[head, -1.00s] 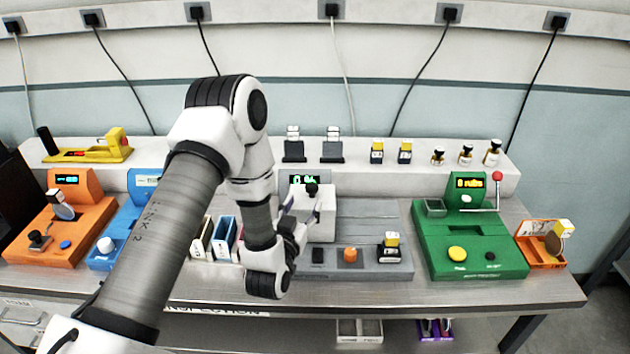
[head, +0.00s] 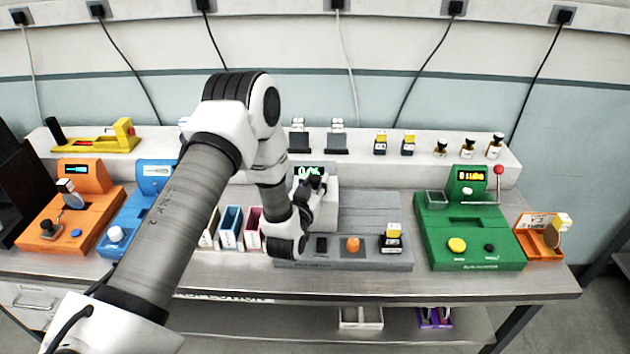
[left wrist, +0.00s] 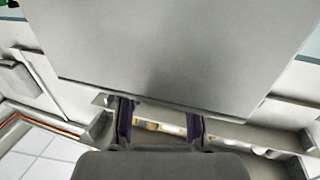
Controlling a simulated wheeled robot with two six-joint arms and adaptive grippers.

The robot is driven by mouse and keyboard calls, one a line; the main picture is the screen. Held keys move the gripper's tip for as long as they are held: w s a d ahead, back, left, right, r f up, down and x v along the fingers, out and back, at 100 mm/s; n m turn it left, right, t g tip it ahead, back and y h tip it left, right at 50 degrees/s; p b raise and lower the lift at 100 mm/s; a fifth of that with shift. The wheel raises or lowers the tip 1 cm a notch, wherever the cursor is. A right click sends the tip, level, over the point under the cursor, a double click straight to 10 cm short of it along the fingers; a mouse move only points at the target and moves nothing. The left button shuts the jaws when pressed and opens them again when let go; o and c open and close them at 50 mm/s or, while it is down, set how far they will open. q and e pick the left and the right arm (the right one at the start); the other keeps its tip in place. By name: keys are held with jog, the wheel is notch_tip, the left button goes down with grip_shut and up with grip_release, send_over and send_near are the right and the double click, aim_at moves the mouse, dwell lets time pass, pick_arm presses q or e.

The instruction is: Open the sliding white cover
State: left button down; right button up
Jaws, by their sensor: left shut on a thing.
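The white cover (head: 327,210) is a box-like block on the left part of the grey station (head: 370,215), below a small green-lit display (head: 307,171). A dark knob shows at its top, mostly masked by my gripper. My left gripper (head: 311,187) is at the cover's upper left, shut on the knob. My right gripper is not in view.
On the grey station's front are an orange button (head: 352,244) and a yellow-and-black stamp (head: 393,237). The green station (head: 470,230) stands to the right. Colored bins (head: 231,227) stand left of my wrist. Blue (head: 135,225) and orange (head: 70,220) stations are further left.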

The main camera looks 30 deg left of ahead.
pick_arm(q)
jog(key=shift+w+d, duration=0.15)
jog(key=shift+d, duration=0.05)
jog(key=w+d+b, duration=0.5)
jog(key=w+d, duration=0.1)
jog(key=d, duration=0.3)
jog(key=shift+d+b, duration=0.25)
jog(key=shift+b, duration=0.05)
jog(key=shift+r, duration=0.1)
jog(key=c, duration=0.8)
grip_release()
